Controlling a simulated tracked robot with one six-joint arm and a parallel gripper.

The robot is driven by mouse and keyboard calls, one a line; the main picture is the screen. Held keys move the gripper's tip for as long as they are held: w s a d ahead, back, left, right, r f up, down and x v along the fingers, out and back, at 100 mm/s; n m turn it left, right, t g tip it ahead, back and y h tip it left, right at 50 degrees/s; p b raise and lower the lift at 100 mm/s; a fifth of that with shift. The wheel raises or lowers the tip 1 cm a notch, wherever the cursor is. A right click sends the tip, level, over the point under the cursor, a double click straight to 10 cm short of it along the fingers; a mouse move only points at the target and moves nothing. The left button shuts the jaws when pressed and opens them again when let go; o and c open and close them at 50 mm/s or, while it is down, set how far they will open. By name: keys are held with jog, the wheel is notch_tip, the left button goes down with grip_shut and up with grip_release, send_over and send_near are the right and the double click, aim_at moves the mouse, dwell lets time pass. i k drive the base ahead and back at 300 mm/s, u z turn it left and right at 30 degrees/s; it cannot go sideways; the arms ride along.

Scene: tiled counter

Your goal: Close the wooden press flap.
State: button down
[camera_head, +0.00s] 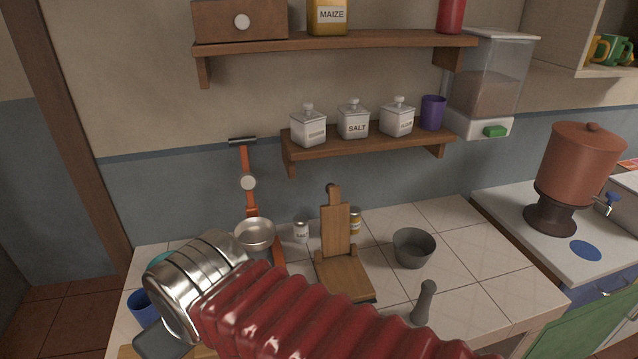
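The wooden press stands on the tiled counter near the middle of the view. Its flat base (347,281) lies on the tiles. Its flap (336,232) stands up nearly vertical at the back of the base, so the press is open. A narrow handle with a round end (333,193) tops the flap. My arm, a red ribbed sleeve with a shiny metal end, crosses the lower foreground to the left of and in front of the press. The metal end is apart from the flap in the picture. My gripper's fingers cannot be made out.
A grey bowl (413,249) stands right of the press, with a grey pestle (424,302) nearer. Small jars (301,231) stand behind it. An orange-handled hanging tool (248,182) and a metal pan (255,234) are left. A shelf (365,143) with canisters is above.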

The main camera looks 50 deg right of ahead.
aim_at(334, 217)
jog(key=u, duration=0.3)
jog(key=k, duration=1.8)
jog(key=z, duration=0.45)
jog(key=i, duration=1.1)
jog(key=z, duration=0.05)
